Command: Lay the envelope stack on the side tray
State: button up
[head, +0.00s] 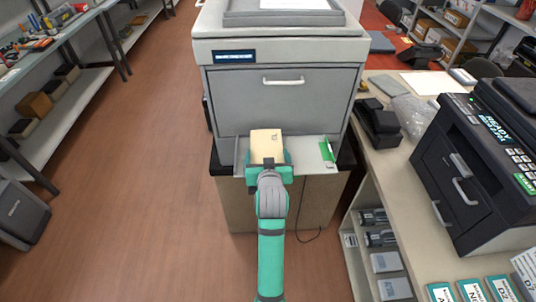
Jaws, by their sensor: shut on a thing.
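The envelope stack (266,143) is a cream-coloured block at the end of my arm, in the middle of the head view. My gripper (268,160) is shut on its near end. The side tray (312,163) looks to be the grey shelf-like tray at the foot of the large grey printer. The stack is over the tray in the picture. I cannot tell whether it touches the tray. My gripper hides part of the tray's near edge.
The large grey printer (285,95) stands behind the tray. A green-and-white item (327,151) is at the tray's right end. A black printer (475,165) and a black desk phone (377,122) stand on the right counter.

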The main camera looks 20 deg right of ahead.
jog(key=o, duration=1)
jog(key=shift+r, duration=0.45)
jog(key=v, duration=1.2)
jog(key=s+a+f+n+t+y, duration=0.1)
jog(key=s+a+f, duration=0.4)
jog(key=s+f, duration=0.2)
jog(key=s+a+f+n+y, duration=0.1)
jog(key=s+a+f, duration=0.3)
jog(key=s+f, duration=0.3)
jog(key=shift+n+t+y, duration=0.6)
jog(key=shift+t+y, duration=0.1)
jog(key=shift+y, duration=0.1)
jog(key=s+a, duration=0.2)
jog(key=s, duration=0.4)
jog(key=s+a, duration=0.2)
jog(key=s, duration=0.5)
jog(key=s+a, duration=0.3)
jog(key=s, duration=0.4)
jog(key=shift+s+a+r, duration=0.1)
jog(key=shift+s+r, duration=0.1)
